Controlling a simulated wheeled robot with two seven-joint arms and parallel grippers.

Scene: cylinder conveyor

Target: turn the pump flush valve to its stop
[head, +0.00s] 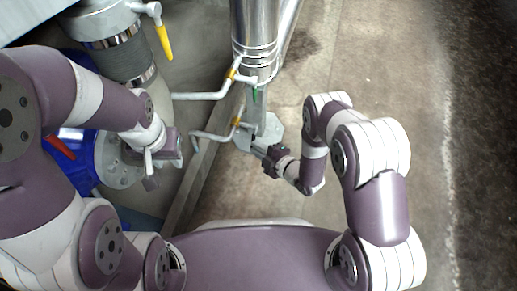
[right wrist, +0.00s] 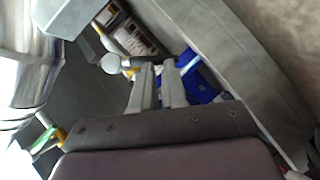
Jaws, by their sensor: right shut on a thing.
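The steel column pipe (head: 255,28) carries two small side pipes with yellow fittings. The lower valve (head: 237,123) has a yellow part and sits just above my right gripper (head: 257,148). In the right wrist view a white round end and the valve's yellow part (right wrist: 132,72) show beside the fingers of my right gripper (right wrist: 159,78). These fingers are close together, shut on the valve's handle, which they mostly hide. My left gripper (head: 167,164) is beside the round grey flange of the blue pump (head: 75,168); its fingertips are too unclear to tell open or shut.
The upper side pipe (head: 200,96) and a green handle (head: 254,96) are close above the right gripper. A yellow lever (head: 163,42) hangs from the large pipe at the upper left. A concrete curb (head: 190,185) runs between the grippers. The floor at right is clear.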

